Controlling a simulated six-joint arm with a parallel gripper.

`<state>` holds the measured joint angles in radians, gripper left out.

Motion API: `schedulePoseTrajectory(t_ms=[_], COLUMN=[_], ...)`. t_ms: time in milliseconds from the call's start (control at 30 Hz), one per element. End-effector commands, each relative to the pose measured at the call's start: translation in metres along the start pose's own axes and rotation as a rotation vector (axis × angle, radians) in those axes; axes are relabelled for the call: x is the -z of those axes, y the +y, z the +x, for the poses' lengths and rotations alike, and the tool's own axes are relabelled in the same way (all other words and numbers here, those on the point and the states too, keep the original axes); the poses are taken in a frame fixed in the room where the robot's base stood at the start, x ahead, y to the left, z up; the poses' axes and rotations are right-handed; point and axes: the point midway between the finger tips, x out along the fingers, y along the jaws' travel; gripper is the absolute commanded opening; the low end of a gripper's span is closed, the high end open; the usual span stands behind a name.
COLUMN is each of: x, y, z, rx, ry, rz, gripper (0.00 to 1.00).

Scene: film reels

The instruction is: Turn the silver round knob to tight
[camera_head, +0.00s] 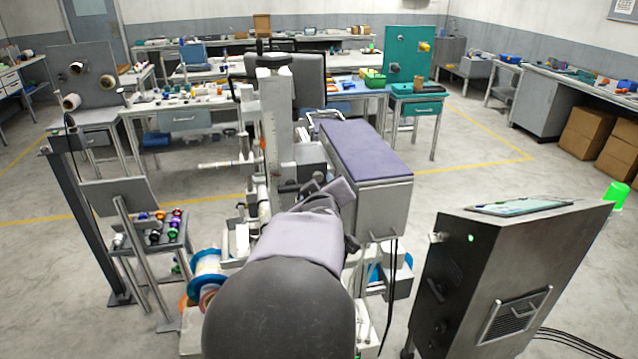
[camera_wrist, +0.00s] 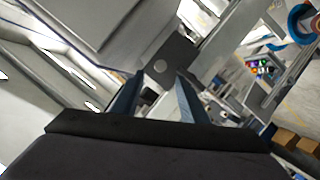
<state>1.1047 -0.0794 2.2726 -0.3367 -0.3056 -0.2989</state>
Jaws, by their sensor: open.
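In the wrist view, my gripper (camera_wrist: 159,74) is open, with two dark blue fingers spread apart and nothing seen held between them. A dark flat plate (camera_wrist: 181,52) lies beyond the fingertips. A small round light-grey disc (camera_wrist: 160,66) shows on this plate, between the fingertips in the picture. It may be the silver round knob, but I cannot tell for sure, nor how far it is from the fingers. In the head view my own arm covers the middle of the machine, and the knob cannot be made out there.
A machine column (camera_head: 275,115) stands beyond my arm, beside a long purple-topped grey box (camera_head: 365,150). A metal control cabinet (camera_head: 480,285) stands at the right. A small rack with coloured spools (camera_head: 160,232) and a blue-rimmed reel (camera_head: 207,265) are at the left. Open floor lies behind the cabinet.

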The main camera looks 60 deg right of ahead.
Motion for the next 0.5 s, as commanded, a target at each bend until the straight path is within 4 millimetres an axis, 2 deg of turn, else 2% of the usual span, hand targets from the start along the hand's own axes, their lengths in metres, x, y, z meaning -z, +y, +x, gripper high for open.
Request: schedulePoseTrajectory(t_ms=[500], x=[-0.0016], y=[-0.0049], z=[-0.0024], rx=[0.005], ry=[0.003], rz=[-0.002], gripper=[0.4])
